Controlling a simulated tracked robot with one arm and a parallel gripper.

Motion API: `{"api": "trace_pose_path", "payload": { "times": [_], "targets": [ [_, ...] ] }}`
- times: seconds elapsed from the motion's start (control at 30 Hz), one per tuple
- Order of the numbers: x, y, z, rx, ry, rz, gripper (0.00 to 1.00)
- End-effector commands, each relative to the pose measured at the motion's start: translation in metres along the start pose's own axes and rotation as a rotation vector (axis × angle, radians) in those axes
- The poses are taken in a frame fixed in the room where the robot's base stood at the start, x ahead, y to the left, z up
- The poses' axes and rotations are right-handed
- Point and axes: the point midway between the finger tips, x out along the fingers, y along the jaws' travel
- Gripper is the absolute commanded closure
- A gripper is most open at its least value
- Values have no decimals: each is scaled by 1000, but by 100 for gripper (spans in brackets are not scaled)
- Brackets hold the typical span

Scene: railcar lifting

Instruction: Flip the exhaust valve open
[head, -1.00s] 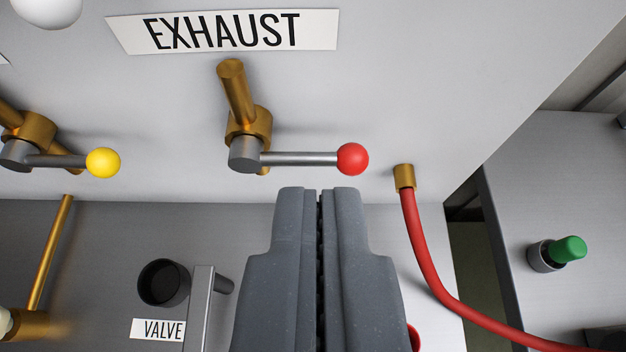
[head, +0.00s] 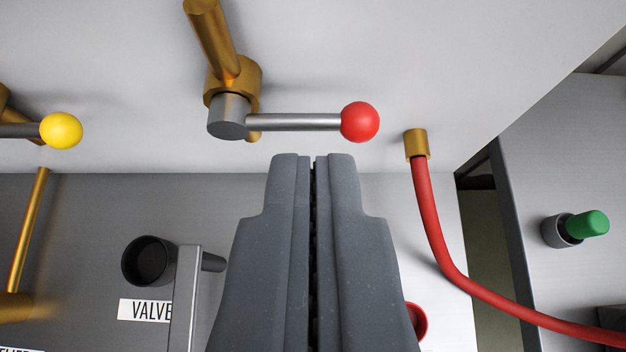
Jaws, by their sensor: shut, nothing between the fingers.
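The exhaust valve (head: 228,115) is a brass fitting with a grey hub on the pale panel. Its steel lever (head: 292,122) points right, about level, and ends in a red ball (head: 360,122). My gripper (head: 313,158) is shut and empty. Its fingertips appear just below the lever in the picture, a little left of the red ball. A small gap shows between the fingertips and the lever; the depth between them is hard to tell. The EXHAUST sign is out of view now.
A yellow-balled lever (head: 61,131) is at the left. A red hose (head: 432,220) hangs from a brass fitting (head: 417,144) right of my gripper. A grey handle (head: 186,300) and a VALVE label (head: 146,311) are lower left. A green knob (head: 586,223) is far right.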

Motion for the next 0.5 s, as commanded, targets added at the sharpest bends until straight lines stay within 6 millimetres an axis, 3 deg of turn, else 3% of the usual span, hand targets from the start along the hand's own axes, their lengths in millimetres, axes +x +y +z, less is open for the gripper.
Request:
{"api": "trace_pose_path", "payload": {
  "times": [0.5],
  "targets": [
    [62,0,1,-1,-3,0,100]
  ]
}}
